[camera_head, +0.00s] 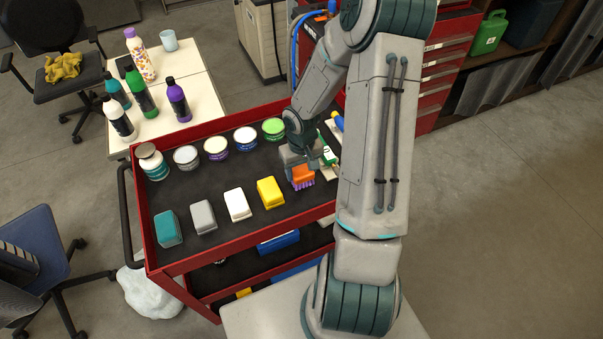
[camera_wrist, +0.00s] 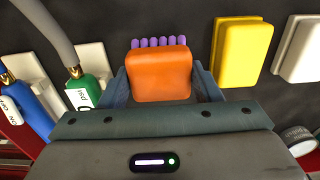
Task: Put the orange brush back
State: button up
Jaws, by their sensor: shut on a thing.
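The orange brush (camera_head: 303,175) has an orange block body and purple bristles. It is at the right end of a row of blocks on the red cart's dark top. My gripper (camera_head: 300,163) is shut on it from above; in the wrist view the orange brush (camera_wrist: 160,75) sits between the two fingers, with the purple bristles showing beyond it. Whether the brush touches the cart top is hard to tell. My arm covers part of the cart's right side.
The yellow block (camera_head: 270,192) is just left of the brush, then white (camera_head: 237,205), grey (camera_head: 203,217) and teal (camera_head: 168,228) ones. Several round tins (camera_head: 216,148) line the back. A green-labelled tool (camera_wrist: 80,90) and a blue one (camera_wrist: 28,105) lie close on the other side.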

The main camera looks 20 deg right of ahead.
jog(key=shift+f, duration=1.3)
jog(key=shift+c, duration=0.4)
jog(key=o, duration=1)
jog(key=shift+c, duration=0.2)
jog(key=shift+r, duration=0.1)
notch_tip(320, 180, up, 10)
jog(key=shift+r, duration=0.2)
jog(key=r, duration=0.2)
notch_tip(320, 180, up, 12)
jog(key=t+h, duration=0.2)
send_over(302, 169)
jog(key=s+a, duration=0.5)
jog(key=s, duration=0.2)
jog(key=s+a+r+t+y, duration=0.1)
jog(key=s+a+r, duration=0.3)
jog(key=s, duration=0.5)
notch_tip(302, 169, up, 2)
jog(key=shift+s+a+r+t+y, duration=0.15)
jog(key=shift+t+y, duration=0.25)
jog(key=shift+y, duration=0.1)
